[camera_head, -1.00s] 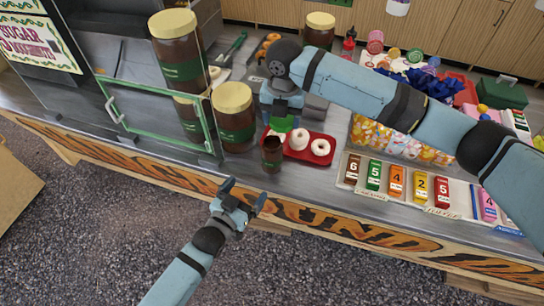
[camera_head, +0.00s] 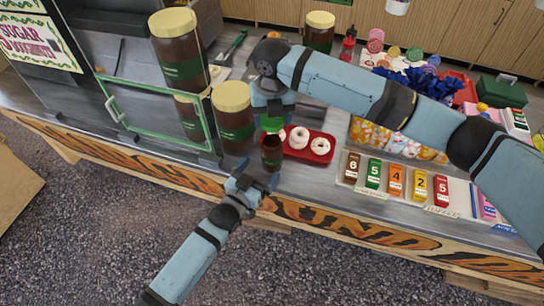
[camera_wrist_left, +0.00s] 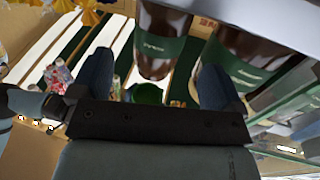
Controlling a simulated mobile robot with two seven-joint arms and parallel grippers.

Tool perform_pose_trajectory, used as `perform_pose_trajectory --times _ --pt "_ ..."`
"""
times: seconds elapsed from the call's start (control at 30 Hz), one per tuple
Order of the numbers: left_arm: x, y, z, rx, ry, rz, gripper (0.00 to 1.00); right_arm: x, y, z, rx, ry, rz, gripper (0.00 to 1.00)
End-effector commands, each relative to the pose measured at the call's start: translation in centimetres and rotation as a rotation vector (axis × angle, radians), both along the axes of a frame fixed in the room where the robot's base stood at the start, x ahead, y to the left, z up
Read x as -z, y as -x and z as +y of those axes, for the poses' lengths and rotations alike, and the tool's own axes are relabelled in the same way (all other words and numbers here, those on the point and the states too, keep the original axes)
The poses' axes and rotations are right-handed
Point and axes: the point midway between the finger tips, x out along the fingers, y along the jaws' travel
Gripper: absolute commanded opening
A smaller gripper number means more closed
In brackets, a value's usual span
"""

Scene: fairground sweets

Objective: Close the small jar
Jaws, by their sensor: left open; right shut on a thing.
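The small jar (camera_head: 271,153) is dark brown and stands upright with its mouth uncovered near the counter's front edge. My right gripper (camera_head: 271,107) is shut on a green lid (camera_head: 271,124), held just above the jar's mouth and apart from it. Part of the lid is hidden by the gripper. My left gripper (camera_head: 258,177) is open, low in front of the jar, its fingers close to the jar's lower part. In the left wrist view the open fingers (camera_wrist_left: 155,82) show with a green round thing between them; I cannot tell whether it is the lid.
A large brown jar with a cream lid (camera_head: 233,118) stands close left of the small jar. A red tray (camera_head: 320,157) with white doughnuts is close on the right. A glass case with a green frame (camera_head: 160,142) is at the left. Price blocks (camera_head: 396,180) stand farther right.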

Motion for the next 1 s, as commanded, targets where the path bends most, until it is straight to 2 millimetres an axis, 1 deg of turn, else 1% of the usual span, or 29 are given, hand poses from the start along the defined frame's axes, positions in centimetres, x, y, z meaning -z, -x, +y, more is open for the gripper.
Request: perform_pose_trajectory --times 0.03,0.2,0.4,0.6,0.83,0.87,0.9,0.97,1.0 --pt "-0.1 -1.0 -0.6 0.000 0.000 -0.002 0.93 0.0 0.0 0.0 0.000 0.000 0.000 0.42" --pt "-0.1 -3.7 -2.2 0.000 0.001 -0.001 0.93 0.0 0.0 0.0 0.000 0.000 0.000 0.42" --pt "-0.1 -5.8 -3.4 0.000 0.000 0.000 0.93 0.0 0.0 0.0 0.000 0.000 0.000 0.42" --pt "0.0 -6.5 -3.9 0.000 -0.001 0.001 0.93 0.0 0.0 0.0 0.000 0.000 0.000 0.42" --pt "0.0 -6.5 -3.9 0.000 -0.001 0.001 0.93 0.0 0.0 0.0 0.000 0.000 0.000 0.42" --pt "0.0 -6.5 -3.9 0.000 -0.001 0.001 0.91 0.0 0.0 0.0 0.000 0.000 0.000 0.42" --pt "0.0 -6.5 -3.9 0.000 -0.001 0.001 0.82 0.0 0.0 0.0 0.000 0.000 0.000 0.42" --pt "0.0 -6.5 -3.9 0.000 -0.001 0.001 0.68 0.0 0.0 0.0 0.000 0.000 0.000 0.42" --pt "0.0 -6.5 -3.9 0.000 -0.001 0.001 0.59 0.0 0.0 0.0 0.000 0.000 0.000 0.42"
